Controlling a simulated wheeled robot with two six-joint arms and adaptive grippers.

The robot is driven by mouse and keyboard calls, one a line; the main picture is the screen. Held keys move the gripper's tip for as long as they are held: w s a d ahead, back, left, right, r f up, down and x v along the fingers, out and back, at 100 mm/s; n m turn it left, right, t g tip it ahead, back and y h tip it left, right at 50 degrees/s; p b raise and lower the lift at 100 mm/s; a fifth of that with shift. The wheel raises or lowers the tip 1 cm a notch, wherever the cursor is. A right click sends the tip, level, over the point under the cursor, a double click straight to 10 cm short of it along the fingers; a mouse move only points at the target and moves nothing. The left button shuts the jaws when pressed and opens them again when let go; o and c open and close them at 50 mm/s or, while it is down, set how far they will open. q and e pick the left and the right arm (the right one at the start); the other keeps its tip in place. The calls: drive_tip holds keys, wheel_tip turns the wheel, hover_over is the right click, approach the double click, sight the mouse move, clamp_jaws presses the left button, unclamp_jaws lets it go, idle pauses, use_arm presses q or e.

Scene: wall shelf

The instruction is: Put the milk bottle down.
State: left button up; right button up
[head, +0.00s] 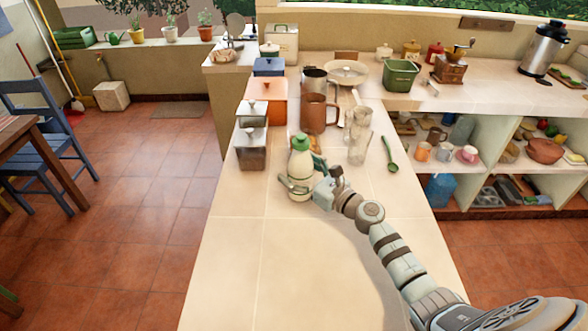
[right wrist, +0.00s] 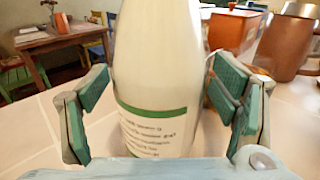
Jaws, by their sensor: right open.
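The milk bottle (head: 300,158) is white with a green cap and stands upright on the pale tiled counter (head: 240,265). My right gripper (head: 305,177) is around its lower part, reaching in from the right. In the right wrist view the bottle (right wrist: 156,60) fills the middle, with a green band and printed text. The open fingers of the right gripper (right wrist: 160,92) are on both sides of it, with a gap at the left finger. The right finger's clearance is hard to judge. The bottle's base is hidden there. My left gripper is not in view.
Behind the bottle stand a brown pot (head: 318,114), a glass jug (head: 358,137) and a row of canisters with an orange box (head: 266,101). A green spoon (head: 389,155) lies to the right. The counter in front is clear.

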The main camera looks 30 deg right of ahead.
drive_tip(key=shift+s+d+r, duration=0.1)
drive_tip(key=shift+s+r, duration=0.1)
drive_tip(key=shift+s, duration=0.15)
drive_tip(key=c, duration=0.8)
drive_tip(key=shift+w+r, duration=0.1)
clamp_jaws()
